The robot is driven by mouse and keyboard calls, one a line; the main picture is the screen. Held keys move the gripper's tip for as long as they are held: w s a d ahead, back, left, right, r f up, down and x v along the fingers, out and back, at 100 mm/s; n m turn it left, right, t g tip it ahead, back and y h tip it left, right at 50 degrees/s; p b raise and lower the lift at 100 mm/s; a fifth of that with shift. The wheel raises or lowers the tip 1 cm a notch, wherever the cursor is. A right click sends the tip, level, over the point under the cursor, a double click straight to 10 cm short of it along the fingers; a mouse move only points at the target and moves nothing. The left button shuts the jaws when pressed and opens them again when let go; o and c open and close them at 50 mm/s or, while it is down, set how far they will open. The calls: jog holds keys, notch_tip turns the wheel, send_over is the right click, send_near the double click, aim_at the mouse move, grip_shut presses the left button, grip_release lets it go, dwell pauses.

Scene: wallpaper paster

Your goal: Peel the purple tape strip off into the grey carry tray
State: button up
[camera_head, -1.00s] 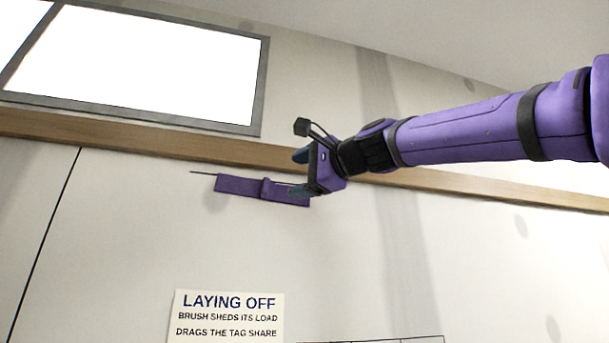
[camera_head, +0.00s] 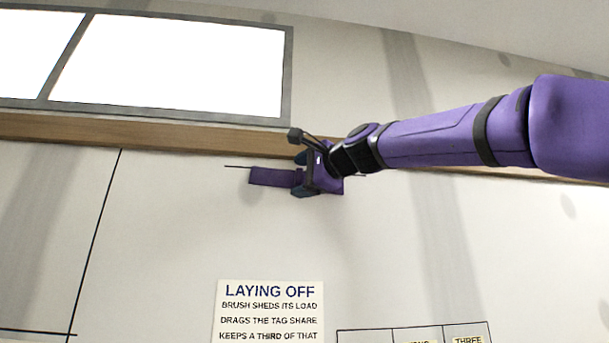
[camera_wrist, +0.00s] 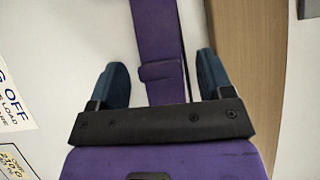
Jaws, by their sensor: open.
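The purple tape strip (camera_head: 270,177) is on the pale wall just below the wooden rail, lying roughly level. In the wrist view the strip (camera_wrist: 156,35) runs up the picture, with a raised fold or tab (camera_wrist: 161,71) across it. My gripper (camera_head: 301,175) is at the strip's right part and hides that end. The wrist view shows my gripper (camera_wrist: 162,80) open, one blue-grey finger on each side of the strip, both apart from it. The tab lies between the fingers. The grey carry tray is not in view.
A wooden rail (camera_head: 180,137) runs along the wall just above the strip, close to one finger. A window (camera_head: 170,65) is above it. A "LAYING OFF" sign (camera_head: 270,310) and a black-lined grid (camera_head: 410,335) are lower down. The wall between is clear.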

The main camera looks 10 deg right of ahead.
jog(key=c, duration=0.9)
jog(key=shift+s, duration=0.5)
jog(key=shift+s, duration=0.1)
jog(key=shift+c, duration=0.5)
jog(key=shift+s, duration=0.3)
jog(key=shift+s, duration=0.35)
jog(key=shift+s, duration=0.3)
jog(key=shift+s, duration=1)
jog(key=s, duration=0.7)
